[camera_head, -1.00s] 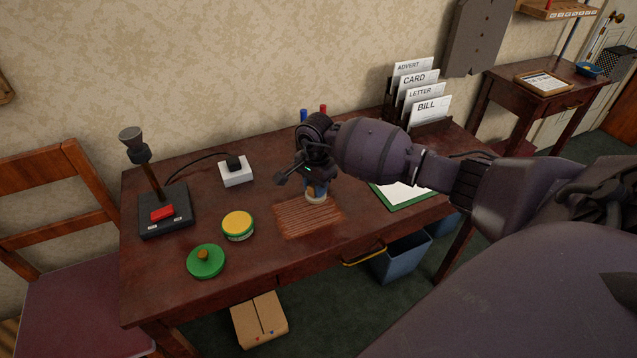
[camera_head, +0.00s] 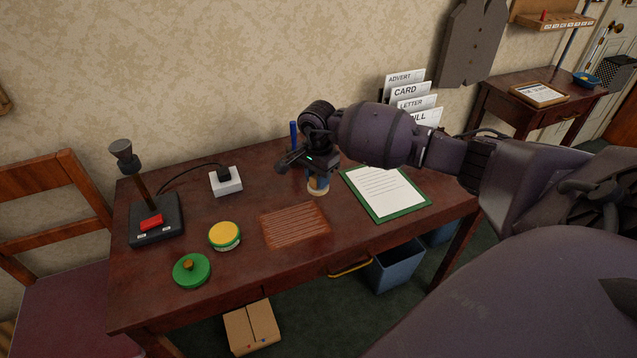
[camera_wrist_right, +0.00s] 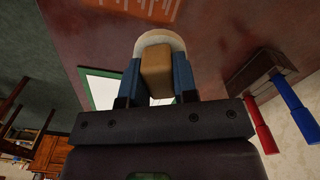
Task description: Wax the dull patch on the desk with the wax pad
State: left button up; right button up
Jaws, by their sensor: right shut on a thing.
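The dull patch (camera_head: 294,226) is a streaked, lighter reddish-brown area on the dark desk (camera_head: 265,267); its edge also shows in the right wrist view (camera_wrist_right: 135,8). My right gripper (camera_head: 318,178) is shut on the wax pad (camera_head: 318,191), past the patch's back right corner in the head view. In the right wrist view the pad's tan block (camera_wrist_right: 156,70) sits between my blue fingertips, with its pale round pad beyond. I cannot tell whether the pad touches the desk. My left gripper is not in view.
An open yellow wax tin (camera_head: 225,234) and a green lid (camera_head: 191,270) stand left of the patch. A lever box (camera_head: 155,222) and white socket (camera_head: 226,182) are farther left and back. A clipboard (camera_head: 386,192) lies right; a letter rack with cards (camera_head: 411,91) stands behind my arm.

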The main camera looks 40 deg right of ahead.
notch_tip(320, 180, up, 3)
jog(key=shift+f+p, duration=0.15)
jog(key=shift+p, duration=0.25)
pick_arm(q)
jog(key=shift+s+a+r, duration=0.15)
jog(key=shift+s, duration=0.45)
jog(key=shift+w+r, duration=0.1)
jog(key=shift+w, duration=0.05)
